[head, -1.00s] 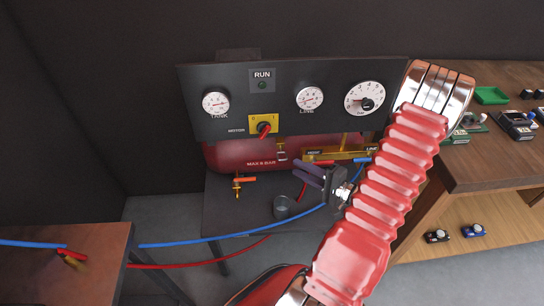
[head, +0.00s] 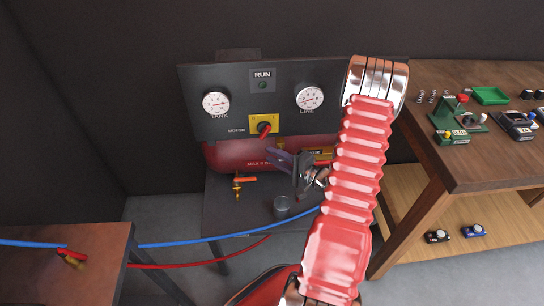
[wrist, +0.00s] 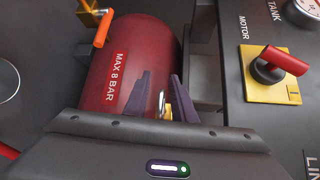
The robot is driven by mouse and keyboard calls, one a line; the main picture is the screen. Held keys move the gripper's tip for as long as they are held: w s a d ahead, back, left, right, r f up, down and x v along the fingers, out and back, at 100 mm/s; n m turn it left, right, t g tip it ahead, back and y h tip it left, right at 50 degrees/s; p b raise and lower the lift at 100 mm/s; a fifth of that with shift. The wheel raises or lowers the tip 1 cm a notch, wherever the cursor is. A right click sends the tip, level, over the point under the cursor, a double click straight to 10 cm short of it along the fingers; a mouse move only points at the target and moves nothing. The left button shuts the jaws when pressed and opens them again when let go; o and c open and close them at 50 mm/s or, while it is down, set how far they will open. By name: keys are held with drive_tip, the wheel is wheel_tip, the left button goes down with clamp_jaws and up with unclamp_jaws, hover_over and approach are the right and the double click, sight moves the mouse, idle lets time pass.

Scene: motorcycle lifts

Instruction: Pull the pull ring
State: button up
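The red tank (wrist: 140,50) marked MAX 8 BAR lies beneath the gauge panel. In the wrist view, a small metal ring with a brass fitting (wrist: 164,106) shows in the gap between my purple fingers, near the tank's edge; I take it for the pull ring. My gripper (wrist: 161,76) is open, its fingers on either side of that ring in the picture. Whether they touch it I cannot tell. In the head view my gripper (head: 278,154) is in front of the tank, below the motor switch, and hides the ring.
The panel (head: 220,75) carries gauges and a red switch (head: 264,128) on a yellow plate. An orange-handled valve (head: 239,183) is left of my gripper. A grey cup (head: 281,206) stands below. Blue hose (head: 190,242) and red hose (head: 190,264) cross the front. A wooden bench (head: 480,150) stands right.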

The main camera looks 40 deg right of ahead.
drive_tip(key=shift+w, duration=0.35)
drive_tip(key=shift+c, duration=0.3)
clamp_jaws()
drive_tip(key=shift+a+f, duration=0.1)
